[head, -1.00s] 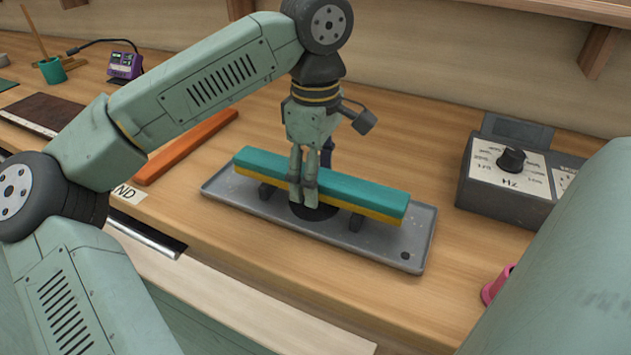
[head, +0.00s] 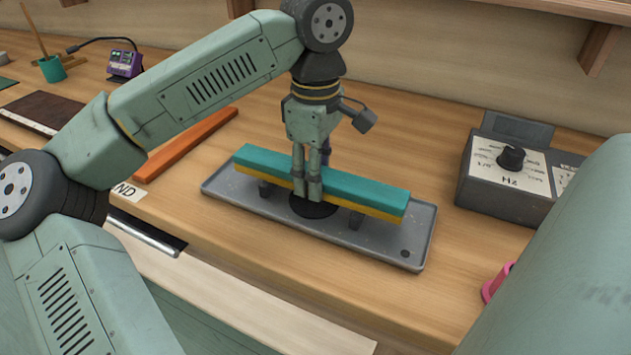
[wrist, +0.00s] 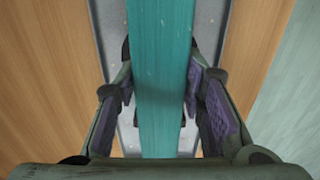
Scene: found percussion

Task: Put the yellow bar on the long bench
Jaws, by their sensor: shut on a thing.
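The yellow bar (head: 378,212) lies under a thicker teal bar (head: 365,190), which hides all but its front edge. Both run above a grey tray (head: 418,243) on dark supports (head: 357,217). My gripper (head: 309,190) points straight down at the middle of the stack, its fingers across the bars. In the wrist view, the purple finger pads flank the teal bar (wrist: 162,60). The gripper is shut on the teal bar; I cannot tell whether the pads also press the yellow bar. The wooden bench top (head: 205,215) is under the tray.
An orange bar (head: 187,143) lies behind left. A grey dial box (head: 508,180) stands at right, with a pink object (head: 495,284) at the front right. A purple device (head: 124,63) and a green cup (head: 52,69) are far left. Wood is bare between tray and dial box.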

